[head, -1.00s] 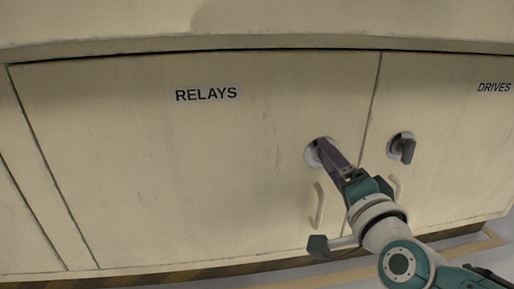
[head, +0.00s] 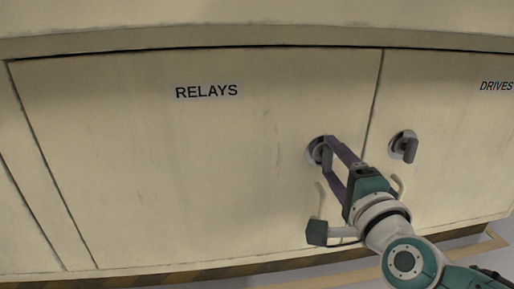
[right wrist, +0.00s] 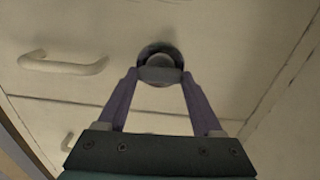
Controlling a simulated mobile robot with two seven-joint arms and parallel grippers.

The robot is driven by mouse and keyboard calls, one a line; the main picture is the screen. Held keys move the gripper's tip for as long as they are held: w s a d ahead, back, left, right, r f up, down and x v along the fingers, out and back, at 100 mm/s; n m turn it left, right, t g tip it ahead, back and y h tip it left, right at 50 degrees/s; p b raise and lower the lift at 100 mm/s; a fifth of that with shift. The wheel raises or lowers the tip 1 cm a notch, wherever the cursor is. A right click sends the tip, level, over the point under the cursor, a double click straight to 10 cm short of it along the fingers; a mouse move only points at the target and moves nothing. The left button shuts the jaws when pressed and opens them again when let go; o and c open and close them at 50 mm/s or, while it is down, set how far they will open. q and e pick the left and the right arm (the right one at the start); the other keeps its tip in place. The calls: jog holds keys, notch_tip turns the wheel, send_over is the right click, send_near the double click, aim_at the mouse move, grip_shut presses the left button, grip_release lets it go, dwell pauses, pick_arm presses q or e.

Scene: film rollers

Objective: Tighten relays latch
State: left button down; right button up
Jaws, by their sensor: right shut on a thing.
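The relays latch is a round dark plate with a grey knob (right wrist: 160,74) on the cream RELAYS door (head: 190,170). In the head view the latch (head: 317,151) sits near the door's right edge, partly hidden by my right gripper. My right gripper (head: 325,155) has its purple fingers at the latch. In the right wrist view my right gripper (right wrist: 160,76) has one fingertip on each side of the knob, shut on it. The knob's grip bar lies roughly crosswise between the fingertips there. My left gripper is not in view.
The DRIVES door (head: 450,140) to the right has its own latch (head: 403,147) with a dark knob. The RELAYS door handle (head: 321,200) is just below the latch, close to my right wrist. A striped strip runs along the cabinet's foot.

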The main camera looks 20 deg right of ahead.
jog(key=o, duration=1.4)
jog(key=shift+c, duration=0.2)
jog(key=shift+s+a+r+p, duration=0.1)
jog(key=shift+s+p, duration=0.2)
jog(key=shift+s, duration=0.05)
jog(key=p+v, duration=0.3)
jog(key=v, duration=0.6)
jog(key=shift+p, duration=0.35)
jog(key=shift+s+a, duration=0.1)
